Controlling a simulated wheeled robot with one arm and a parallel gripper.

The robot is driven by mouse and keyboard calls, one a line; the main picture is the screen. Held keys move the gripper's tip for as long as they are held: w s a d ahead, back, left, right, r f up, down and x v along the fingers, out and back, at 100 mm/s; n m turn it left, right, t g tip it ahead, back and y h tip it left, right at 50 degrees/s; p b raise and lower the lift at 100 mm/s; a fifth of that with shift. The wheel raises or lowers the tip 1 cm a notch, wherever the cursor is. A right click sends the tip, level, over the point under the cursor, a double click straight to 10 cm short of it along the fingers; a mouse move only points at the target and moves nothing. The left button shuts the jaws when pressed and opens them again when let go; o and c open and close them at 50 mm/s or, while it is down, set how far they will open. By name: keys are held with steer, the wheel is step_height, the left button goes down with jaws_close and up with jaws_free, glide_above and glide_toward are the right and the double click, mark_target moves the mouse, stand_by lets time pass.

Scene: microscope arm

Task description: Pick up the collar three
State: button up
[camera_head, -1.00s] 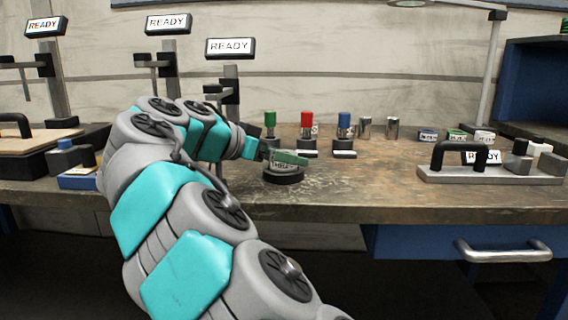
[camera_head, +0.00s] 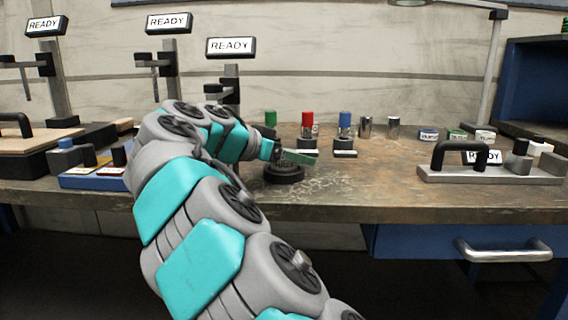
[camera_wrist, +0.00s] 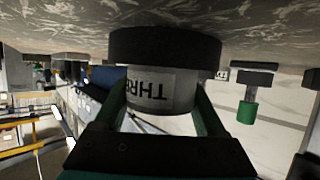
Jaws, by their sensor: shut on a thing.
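Collar three is a short grey cylinder with a dark lettered label (camera_wrist: 150,88), partly cut off but reading "THR". It stands upright on a wide black round base (camera_head: 284,174) on the bench; in the wrist view it hangs upside down, with the base (camera_wrist: 165,45) above it. My gripper (camera_head: 292,156) reaches it from the left in the head view. In the wrist view its green fingers (camera_wrist: 165,100) lie on both sides of the grey cylinder and are shut on it. In the head view the fingers cover most of the label.
Green (camera_head: 270,118), red (camera_head: 307,118) and blue (camera_head: 344,119) topped posts stand just behind. Plain metal cylinders (camera_head: 365,127) are further right. A grey plate with a black handle (camera_head: 460,155) lies at the right. The bench between is clear.

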jaws_close()
steer(key=shift+r, duration=0.15)
stand_by(0.4)
